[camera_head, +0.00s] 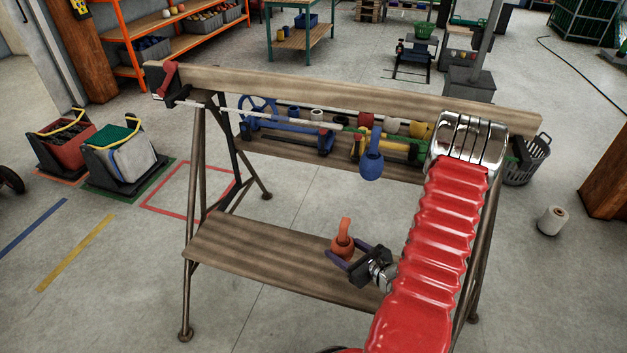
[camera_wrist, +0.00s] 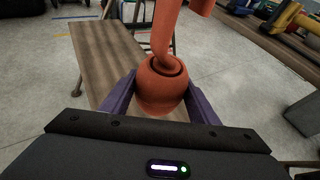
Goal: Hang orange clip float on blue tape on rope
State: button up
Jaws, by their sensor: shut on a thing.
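The orange clip float (camera_head: 342,245) has a round body with a hooked clip on top. My gripper (camera_head: 347,260) is shut on its body, above the lower plank of the stand. In the wrist view the float (camera_wrist: 160,90) sits upright between the two purple fingers (camera_wrist: 160,98), its clip reaching out of the top of the picture. The rope (camera_head: 215,107) runs along the front of the stand's upper beam, above and beyond my gripper. A blue clip float (camera_head: 371,162) hangs from the rope. I cannot clearly make out the blue tape against the blue items behind.
The wooden stand has an upper beam (camera_head: 300,85) and a lower plank (camera_head: 270,255). Coloured spools and holders (camera_head: 395,127) lie on a shelf behind the rope. A grey basket (camera_head: 527,160) stands at the right. Open air lies between the float and the rope.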

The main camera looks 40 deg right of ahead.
jog(key=w+a+r+n+y, duration=0.1)
jog(key=w+a+r+y, duration=0.1)
jog(key=a, duration=0.7)
jog(key=w+a+r+n+g+y, duration=0.1)
jog(key=w+a+r+n+y, duration=0.1)
jog(key=w+a+r, duration=0.2)
jog(key=w+a+r+n+y, duration=0.2)
jog(key=w+a+r, duration=0.2)
jog(key=a, duration=1.1)
jog(key=w, duration=0.3)
jog(key=shift+w+g, duration=0.3)
jog(key=shift+g, duration=0.1)
jog(key=shift+s+d+r, duration=0.1)
jog(key=shift+s, duration=0.05)
